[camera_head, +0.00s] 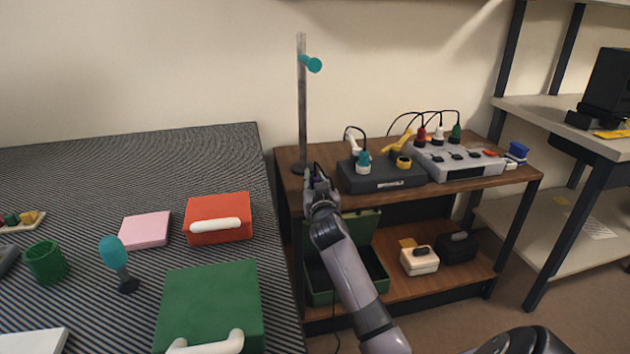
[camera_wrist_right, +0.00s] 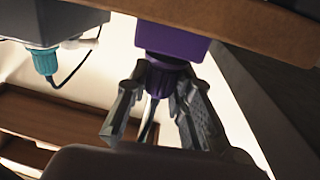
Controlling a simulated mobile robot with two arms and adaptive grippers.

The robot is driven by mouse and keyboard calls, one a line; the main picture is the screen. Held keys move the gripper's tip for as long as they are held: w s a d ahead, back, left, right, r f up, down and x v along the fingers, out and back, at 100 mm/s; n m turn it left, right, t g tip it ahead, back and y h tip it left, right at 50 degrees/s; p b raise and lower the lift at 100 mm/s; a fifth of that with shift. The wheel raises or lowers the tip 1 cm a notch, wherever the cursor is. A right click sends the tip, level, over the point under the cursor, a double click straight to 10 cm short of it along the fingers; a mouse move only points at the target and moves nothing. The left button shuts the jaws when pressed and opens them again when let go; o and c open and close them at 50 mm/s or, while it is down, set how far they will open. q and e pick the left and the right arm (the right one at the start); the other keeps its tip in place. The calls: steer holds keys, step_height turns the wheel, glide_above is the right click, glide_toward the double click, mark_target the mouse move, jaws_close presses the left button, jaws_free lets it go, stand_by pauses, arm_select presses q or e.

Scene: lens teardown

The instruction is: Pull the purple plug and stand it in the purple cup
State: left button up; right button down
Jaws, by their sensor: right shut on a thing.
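My right gripper (camera_head: 317,180) is over the left end of the wooden bench, left of the black socket box (camera_head: 385,175). In the right wrist view, its two fingers (camera_wrist_right: 160,95) are shut on the purple plug (camera_wrist_right: 165,65), with a dark cable running between them. The plug's end meets the mouth of the purple cup (camera_wrist_right: 170,42); how deep it sits cannot be told. The wrist picture appears upside down, with the bench top at its upper edge. In the head view, the gripper hides the plug and cup. My left gripper is not in view.
A metal post (camera_head: 302,110) with a teal knob stands just behind the gripper. A teal plug (camera_head: 363,162) stands in the black box. A grey power strip (camera_head: 455,160) with several plugs is farther right. A striped table (camera_head: 215,150) is at left.

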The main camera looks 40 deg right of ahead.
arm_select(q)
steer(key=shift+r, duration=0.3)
arm_select(e)
steer(key=shift+f, duration=0.1)
steer(key=c, duration=1.3)
jaws_free()
steer(key=shift+c, duration=0.2)
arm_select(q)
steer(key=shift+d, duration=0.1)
